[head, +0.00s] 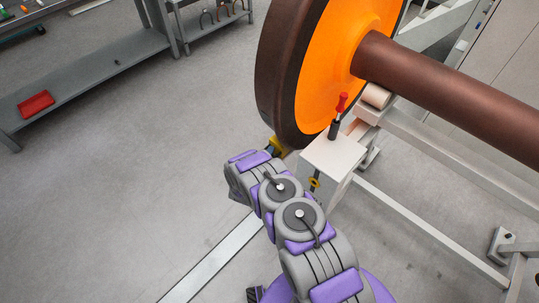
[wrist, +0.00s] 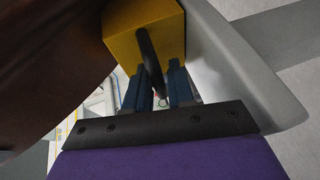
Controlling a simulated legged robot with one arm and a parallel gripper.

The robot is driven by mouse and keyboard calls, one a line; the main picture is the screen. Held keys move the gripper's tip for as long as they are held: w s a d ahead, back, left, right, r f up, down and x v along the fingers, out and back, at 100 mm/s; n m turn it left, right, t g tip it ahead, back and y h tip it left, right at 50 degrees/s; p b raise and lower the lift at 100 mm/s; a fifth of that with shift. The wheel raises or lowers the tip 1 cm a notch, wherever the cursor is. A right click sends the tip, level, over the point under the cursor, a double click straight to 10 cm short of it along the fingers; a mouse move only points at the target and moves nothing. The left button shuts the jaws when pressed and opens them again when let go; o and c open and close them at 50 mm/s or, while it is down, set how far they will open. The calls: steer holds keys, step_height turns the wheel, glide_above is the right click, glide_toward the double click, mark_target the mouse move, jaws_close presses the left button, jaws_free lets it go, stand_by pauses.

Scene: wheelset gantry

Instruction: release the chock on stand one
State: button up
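A yellow chock (head: 277,147) sits low against the wheel's rim (head: 268,75), in front of the white stand (head: 335,160). In the head view my arm reaches to it and mostly hides it, and my fingers do not show. In the wrist view the yellow block (wrist: 140,42) fills the top middle, with a dark loop handle (wrist: 148,55) on its near face. My gripper (wrist: 159,74) has its two blue fingers apart, one on each side of the handle. I see a gap between them and no clear grip. The wheel's dark rim (wrist: 40,60) is close at left.
A red-handled lever (head: 341,103) stands on the white stand, and a yellow ring (head: 314,184) is on its side. A brown axle (head: 450,90) runs right from the orange wheel. A grey bench (head: 90,75) with a red tray (head: 36,104) is at left. The floor between is clear.

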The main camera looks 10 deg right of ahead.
steer(key=shift+a, duration=0.1)
steer(key=shift+c, duration=0.7)
jaws_close()
steer(key=shift+s, duration=0.1)
steer(key=s+a, duration=0.2)
steer(key=a, duration=0.1)
steer(key=s+a+p, duration=0.1)
steer(key=shift+s+a+f, duration=0.1)
steer(key=shift+s+a, duration=0.15)
steer(key=shift+a, duration=0.15)
steer(key=shift+s+a+f, duration=0.1)
steer(key=shift+s+f, duration=0.05)
